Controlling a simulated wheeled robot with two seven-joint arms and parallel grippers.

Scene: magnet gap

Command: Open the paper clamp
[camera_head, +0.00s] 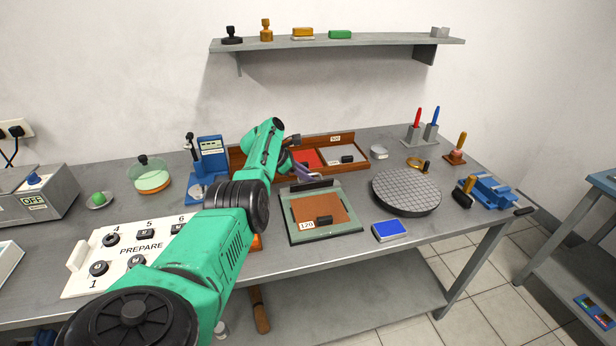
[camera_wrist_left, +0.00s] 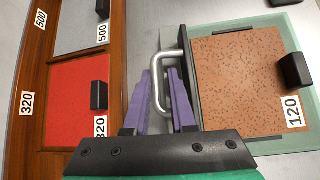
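The paper clamp is a dark bar (camera_head: 314,185) along the back edge of a green-rimmed plate (camera_head: 290,226). A brown sheet marked 120 (camera_head: 312,205) lies on the plate. In the left wrist view the clamp has a U-shaped metal handle (camera_wrist_left: 160,84), beside the brown sheet (camera_wrist_left: 238,84). My left gripper (camera_head: 304,172) is at the clamp. Its purple fingers (camera_wrist_left: 160,74) are apart, one on each side of the handle, with small gaps showing. Whether either finger touches it I cannot tell. My right gripper is not in view.
A wooden tray (camera_head: 362,157) with red and grey sheets lies behind the clamp, close to my left gripper. A round textured disc (camera_head: 406,192) and a blue block (camera_head: 391,231) lie to the right. A numbered white panel (camera_head: 124,262) lies left.

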